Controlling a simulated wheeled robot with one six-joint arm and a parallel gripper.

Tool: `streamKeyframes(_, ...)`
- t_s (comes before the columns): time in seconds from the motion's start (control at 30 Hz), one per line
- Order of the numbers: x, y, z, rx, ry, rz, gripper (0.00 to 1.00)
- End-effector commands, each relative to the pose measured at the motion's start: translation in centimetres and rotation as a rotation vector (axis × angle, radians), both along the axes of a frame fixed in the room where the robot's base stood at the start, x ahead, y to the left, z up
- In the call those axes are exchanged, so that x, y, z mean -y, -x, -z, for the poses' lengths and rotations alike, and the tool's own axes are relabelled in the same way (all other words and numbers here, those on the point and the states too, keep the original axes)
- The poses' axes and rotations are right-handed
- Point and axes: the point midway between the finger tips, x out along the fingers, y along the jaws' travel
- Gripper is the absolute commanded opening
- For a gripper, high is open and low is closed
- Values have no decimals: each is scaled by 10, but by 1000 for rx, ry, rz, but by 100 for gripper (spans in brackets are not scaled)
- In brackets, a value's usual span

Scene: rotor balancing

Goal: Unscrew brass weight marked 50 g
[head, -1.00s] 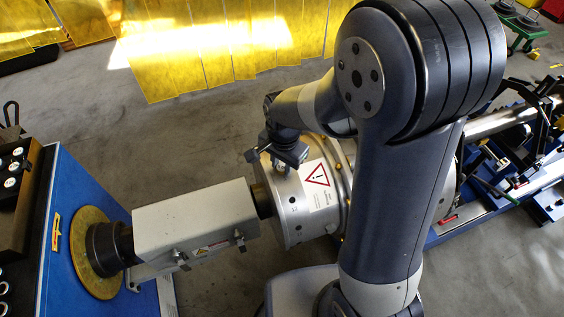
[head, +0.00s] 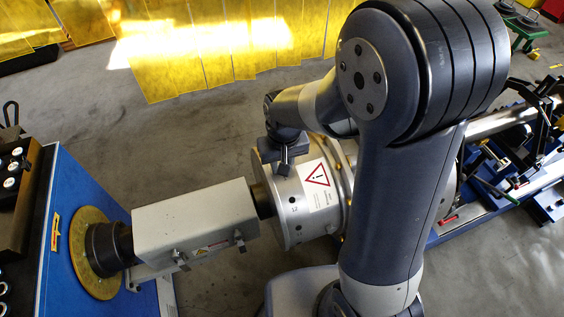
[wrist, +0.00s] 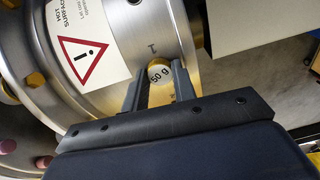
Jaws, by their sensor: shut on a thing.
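My gripper (wrist: 158,82) is shut on this weight, one finger on each side. In the head view my gripper (head: 285,168) is over the near end of the rotor (head: 290,220), left of the warning label (head: 318,185). The weight is hidden there by the gripper. How far it is threaded in I cannot tell.
A shaft joins the rotor to a grey drive housing (head: 195,220) on the left. A blue cabinet (head: 70,220) with a tray of weights (head: 12,180) stands at far left. Other brass weights (wrist: 37,80) sit on the rotor. Yellow curtains (head: 220,45) hang behind.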

Motion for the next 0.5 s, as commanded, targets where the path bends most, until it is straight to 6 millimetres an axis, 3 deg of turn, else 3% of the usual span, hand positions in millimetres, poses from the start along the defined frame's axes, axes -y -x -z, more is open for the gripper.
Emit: streamKeyframes(0.5, 0, 0, 0, 14, 49, -572, 1)
